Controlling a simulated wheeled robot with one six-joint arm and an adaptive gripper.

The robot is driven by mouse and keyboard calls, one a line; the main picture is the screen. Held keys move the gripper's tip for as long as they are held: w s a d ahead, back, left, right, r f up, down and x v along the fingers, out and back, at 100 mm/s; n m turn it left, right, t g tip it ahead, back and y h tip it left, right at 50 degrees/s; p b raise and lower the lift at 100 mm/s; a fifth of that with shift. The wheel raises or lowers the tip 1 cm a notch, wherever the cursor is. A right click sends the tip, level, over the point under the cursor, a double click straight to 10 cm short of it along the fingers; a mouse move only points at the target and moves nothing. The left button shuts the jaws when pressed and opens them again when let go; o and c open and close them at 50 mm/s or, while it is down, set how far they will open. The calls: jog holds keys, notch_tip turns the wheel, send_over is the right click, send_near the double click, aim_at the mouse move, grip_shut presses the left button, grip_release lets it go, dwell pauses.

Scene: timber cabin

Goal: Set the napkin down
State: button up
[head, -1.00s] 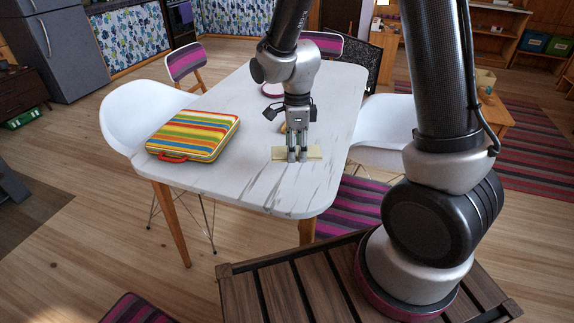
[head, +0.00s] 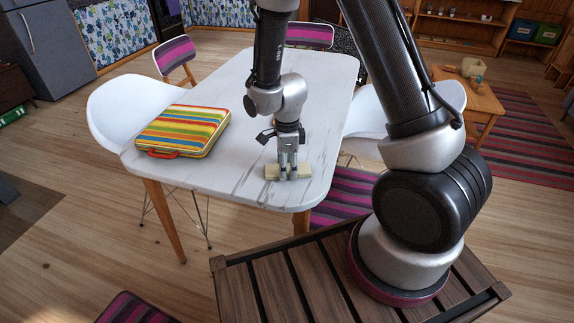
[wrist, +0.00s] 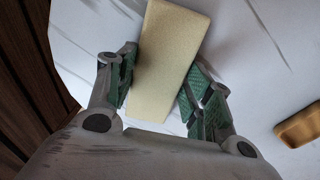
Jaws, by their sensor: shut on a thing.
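The napkin (wrist: 163,65) is a pale yellow folded strip. In the wrist view it lies between the green pads of my gripper (wrist: 158,92), running away from the palm. In the head view my gripper (head: 288,177) points straight down near the front right of the white marble-look table (head: 240,180).
A striped case (head: 183,131) with a red handle lies on the table to the left. A small brown object (wrist: 299,125) lies on the table right of the napkin in the wrist view. White chairs (head: 122,112) flank the table.

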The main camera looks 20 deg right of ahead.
jog(key=shift+f, duration=0.1)
jog(key=o, duration=1)
notch_tip(320, 180, up, 12)
jog(key=s+d+r+n+t, duration=0.1)
jog(key=s+d+r+n, duration=0.25)
jog(key=r, duration=0.35)
jog(key=s+d+r+n+t, duration=0.1)
jog(key=s+d+r+n, duration=0.1)
jog(key=d+r+n, duration=0.35)
jog(key=shift+s+d+r+n+t, duration=0.35)
jog(key=shift+s+d+r+n, duration=0.85)
jog(key=shift+s+n, duration=0.9)
jog(key=shift+s+d+r+n+t, duration=0.4)
jog(key=shift+s+d+r+n, duration=0.35)
jog(key=shift+s+r+n, duration=1.35)
jog(key=shift+s+d+r+n+t, duration=0.35)
jog(key=shift+s+d+r+n, duration=0.95)
jog(key=shift+s, duration=1.3)
jog(key=shift+a+f+n, duration=0.3)
jog(key=shift+f, duration=0.05)
